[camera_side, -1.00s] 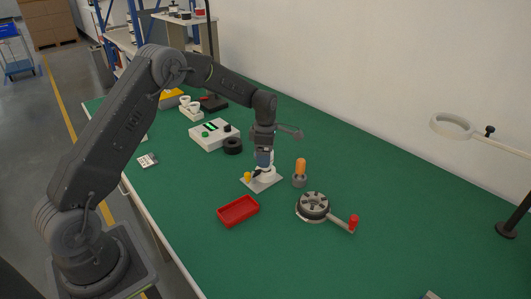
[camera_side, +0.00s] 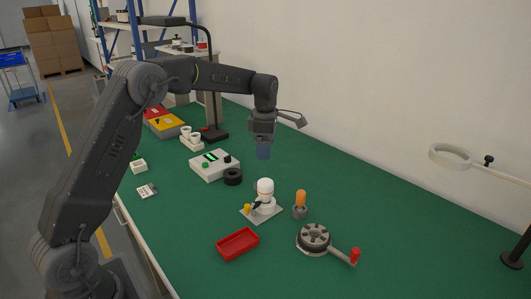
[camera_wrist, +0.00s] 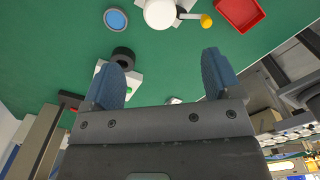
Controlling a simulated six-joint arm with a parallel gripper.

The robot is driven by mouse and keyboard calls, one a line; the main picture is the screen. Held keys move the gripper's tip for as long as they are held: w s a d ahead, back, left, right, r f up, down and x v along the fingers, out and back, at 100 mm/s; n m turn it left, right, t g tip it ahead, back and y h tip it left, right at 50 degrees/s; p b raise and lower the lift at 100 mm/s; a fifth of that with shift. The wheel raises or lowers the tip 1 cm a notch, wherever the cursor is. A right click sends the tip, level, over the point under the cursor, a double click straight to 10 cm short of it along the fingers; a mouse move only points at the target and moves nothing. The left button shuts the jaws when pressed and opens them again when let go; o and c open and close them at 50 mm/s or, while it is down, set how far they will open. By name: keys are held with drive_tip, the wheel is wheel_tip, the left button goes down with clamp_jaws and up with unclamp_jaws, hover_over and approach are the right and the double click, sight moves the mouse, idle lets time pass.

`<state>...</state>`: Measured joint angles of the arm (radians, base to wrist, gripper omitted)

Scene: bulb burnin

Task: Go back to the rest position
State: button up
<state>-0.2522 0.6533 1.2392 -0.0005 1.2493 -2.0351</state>
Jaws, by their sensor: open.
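My gripper (camera_side: 263,152) hangs in the air above the green bench, up and slightly left of a white bulb. In the wrist view my gripper (camera_wrist: 165,75) shows two blue fingers spread wide with nothing between them. The white bulb (camera_side: 265,187) stands upright in a socket on a small grey plate (camera_side: 250,214) with a yellow knob (camera_side: 247,209). The bulb also shows at the top of the wrist view (camera_wrist: 159,13), apart from the fingers.
A red tray (camera_side: 238,243), a round holder with a red-handled crank (camera_side: 314,238) and an orange piece in a grey cup (camera_side: 300,198) stand near the bulb. A white tester box (camera_side: 212,165) and black ring (camera_side: 232,177) lie left. A magnifier ring (camera_side: 450,157) is at right.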

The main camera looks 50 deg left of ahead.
drive_tip(key=s+d+r+m+t, duration=0.3)
drive_tip(key=s+d+r+m, duration=0.5)
drive_tip(key=s+r+m, duration=0.5)
drive_tip(key=s+d+f+m+t, duration=0.1)
drive_tip(key=s+d+f+m, duration=0.1)
drive_tip(key=s+m, duration=0.4)
drive_tip(key=s+d+f+m+t, duration=0.1)
drive_tip(key=s+d+f+m, duration=0.2)
drive_tip(key=s+m, duration=0.4)
drive_tip(key=s, duration=0.6)
drive_tip(key=shift+d+t, duration=0.2)
drive_tip(key=shift+t, duration=0.1)
